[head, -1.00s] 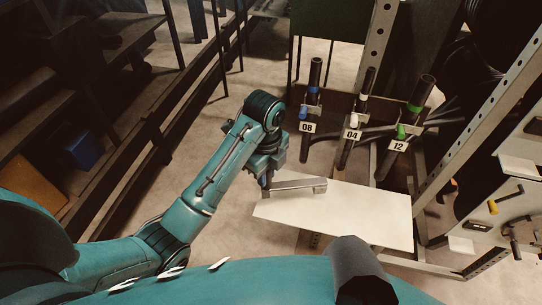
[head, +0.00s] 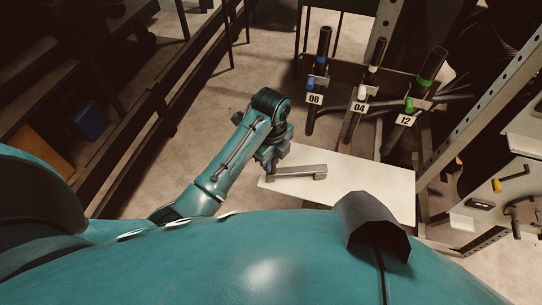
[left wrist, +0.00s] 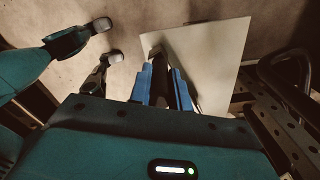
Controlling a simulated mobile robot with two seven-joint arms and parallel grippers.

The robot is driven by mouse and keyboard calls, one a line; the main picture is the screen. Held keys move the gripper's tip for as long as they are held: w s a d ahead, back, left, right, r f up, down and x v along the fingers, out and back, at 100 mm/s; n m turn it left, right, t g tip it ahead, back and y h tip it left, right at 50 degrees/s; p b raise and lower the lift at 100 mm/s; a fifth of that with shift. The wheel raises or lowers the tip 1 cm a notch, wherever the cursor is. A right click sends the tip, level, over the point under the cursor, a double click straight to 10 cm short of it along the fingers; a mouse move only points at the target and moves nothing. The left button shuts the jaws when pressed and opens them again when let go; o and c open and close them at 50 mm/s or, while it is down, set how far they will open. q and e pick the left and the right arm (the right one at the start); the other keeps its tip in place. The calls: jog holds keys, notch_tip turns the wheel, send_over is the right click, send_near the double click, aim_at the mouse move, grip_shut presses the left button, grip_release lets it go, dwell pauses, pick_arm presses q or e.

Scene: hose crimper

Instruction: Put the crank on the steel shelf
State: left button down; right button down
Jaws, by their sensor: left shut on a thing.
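The crank (head: 298,171) is a grey metal bar with a short block at its right end. My left gripper (head: 270,168) is shut on its left end. The steel shelf (head: 365,190) is a pale flat plate; it also shows in the left wrist view (left wrist: 215,60). In the head view the crank lies across the shelf's left part. I cannot tell whether it touches the plate or hangs just above it. In the left wrist view the blue fingers (left wrist: 167,88) point toward the shelf's left edge, with the crank mostly hidden between them.
Hose ends with tags 08 (head: 314,99), 04 (head: 359,107) and 12 (head: 405,120) stand behind the shelf. A perforated steel upright (head: 480,115) rises to its right. Small tools hang at far right. Most of the shelf's right part is bare.

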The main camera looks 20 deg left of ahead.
pick_arm(q)
jog(key=shift+f, duration=0.45)
dwell(0.4)
jog(key=c, duration=1.2)
grip_release()
